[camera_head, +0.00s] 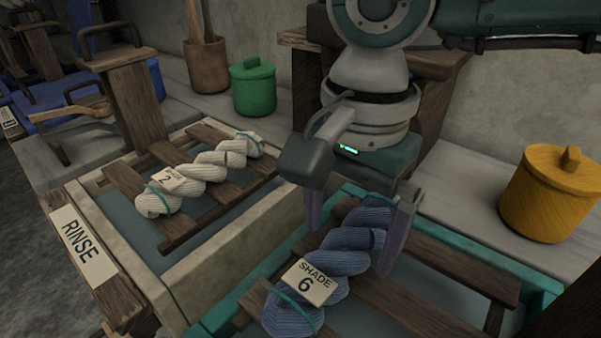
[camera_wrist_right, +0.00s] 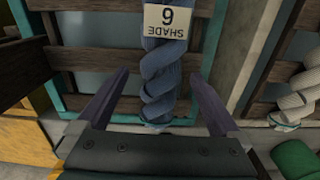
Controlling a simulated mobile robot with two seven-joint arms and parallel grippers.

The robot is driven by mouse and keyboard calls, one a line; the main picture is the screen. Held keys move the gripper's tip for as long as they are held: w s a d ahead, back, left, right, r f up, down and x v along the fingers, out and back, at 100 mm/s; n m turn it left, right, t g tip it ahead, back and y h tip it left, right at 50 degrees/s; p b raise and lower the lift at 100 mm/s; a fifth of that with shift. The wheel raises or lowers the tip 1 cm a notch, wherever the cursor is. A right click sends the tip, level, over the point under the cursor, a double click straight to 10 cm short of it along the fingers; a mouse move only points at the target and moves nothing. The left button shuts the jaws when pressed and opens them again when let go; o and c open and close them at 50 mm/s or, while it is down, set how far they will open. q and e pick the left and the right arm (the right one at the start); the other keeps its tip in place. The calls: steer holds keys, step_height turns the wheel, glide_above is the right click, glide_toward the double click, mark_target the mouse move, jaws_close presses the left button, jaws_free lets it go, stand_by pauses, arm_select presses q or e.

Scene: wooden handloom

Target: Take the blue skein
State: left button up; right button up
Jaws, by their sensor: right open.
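The blue twisted skein (camera_head: 352,240) lies on dark wooden slats over the teal-edged vat. It carries a tag reading "SHADE 6" and a teal tie at its near end. My right gripper (camera_head: 350,246) is above its far part, pointing down, with one finger on each side of the skein. In the right wrist view the blue skein (camera_wrist_right: 160,75) runs between the open fingers, with visible gaps on both sides. The gripper hides part of the skein's far end in the head view. My left gripper is not in view.
A white skein (camera_head: 205,176) lies on slats over the neighbouring stone basin, labelled "RINSE" (camera_head: 82,246). A green lidded pot (camera_head: 253,88) and a brown pot (camera_head: 207,67) stand behind. A yellow lidded pot (camera_head: 552,195) stands at the right. A wooden post (camera_head: 445,85) is behind my arm.

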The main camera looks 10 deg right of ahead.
step_height(320, 180, down, 2)
steer(key=shift+f, duration=0.1)
steer(key=shift+c, duration=0.2)
steer(key=c, duration=1.4)
steer(key=shift+c, duration=0.2)
